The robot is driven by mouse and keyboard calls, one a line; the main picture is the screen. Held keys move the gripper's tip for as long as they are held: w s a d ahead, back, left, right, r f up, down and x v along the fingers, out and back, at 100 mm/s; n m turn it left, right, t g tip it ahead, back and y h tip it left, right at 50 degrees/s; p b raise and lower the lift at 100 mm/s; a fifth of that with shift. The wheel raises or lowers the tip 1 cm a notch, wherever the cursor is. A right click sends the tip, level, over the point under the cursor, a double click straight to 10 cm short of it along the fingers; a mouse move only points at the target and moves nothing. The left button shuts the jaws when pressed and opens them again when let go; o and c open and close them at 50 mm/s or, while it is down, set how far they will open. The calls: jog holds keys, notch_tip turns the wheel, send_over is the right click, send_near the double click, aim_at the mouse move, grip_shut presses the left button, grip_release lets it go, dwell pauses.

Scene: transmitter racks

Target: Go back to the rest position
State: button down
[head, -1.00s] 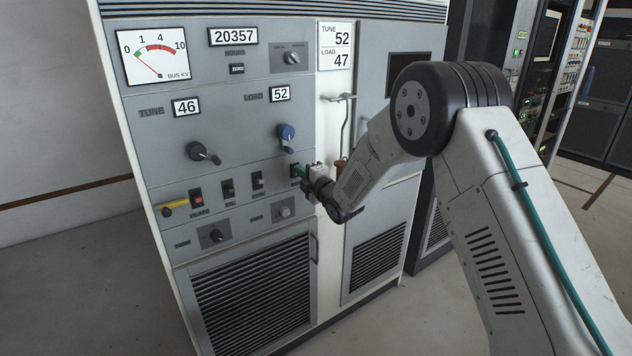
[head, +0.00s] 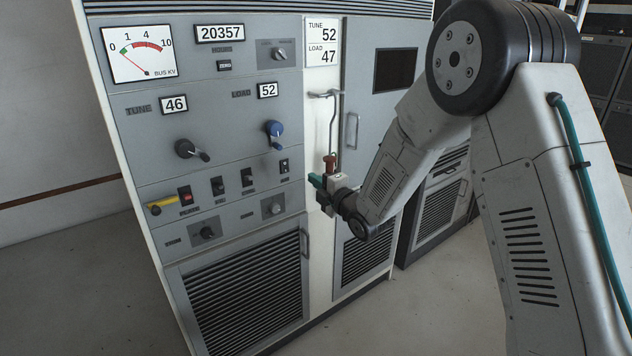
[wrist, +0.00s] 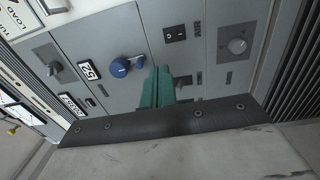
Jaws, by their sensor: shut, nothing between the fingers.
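My gripper (head: 316,181) is at the end of my arm, in front of the right edge of the grey control panel (head: 230,110). Its green fingers (wrist: 157,88) are together in the wrist view and hold nothing. In the head view it is right of the small row of switches and below the blue LOAD knob (head: 273,130). The fingers look apart from the panel, though the exact gap is hard to tell. The LOAD knob (wrist: 121,67) also shows in the wrist view, left of the fingers.
The TUNE knob (head: 188,149) and a yellow-handled lever (head: 160,206) are on the panel's left. A hooked metal rod with a reddish-brown handle (head: 330,163) hangs on the white strip close behind my gripper. Grey floor (head: 85,290) is clear at the lower left.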

jog(key=s+d+f+m+g+h, duration=0.2)
jog(key=d+f+m+g+h, duration=0.3)
jog(key=f, duration=0.4)
jog(key=s+d+m+g+h, duration=0.4)
jog(key=s+d+m, duration=0.2)
jog(key=s+m, duration=0.3)
jog(key=s+d+r+m+g, duration=0.2)
jog(key=s+r, duration=0.4)
jog(key=s, duration=0.6)
jog(key=s+d+r+m+g, duration=0.1)
jog(key=s+d+r+m, duration=0.2)
jog(key=s, duration=1)
jog(key=s+d+r+m+g, duration=0.2)
jog(key=s+r+m, duration=0.3)
jog(key=s+r, duration=0.4)
jog(key=s+d, duration=0.1)
jog(key=s, duration=0.3)
jog(key=shift+d+r+g+h, duration=0.3)
jog(key=shift+r, duration=0.05)
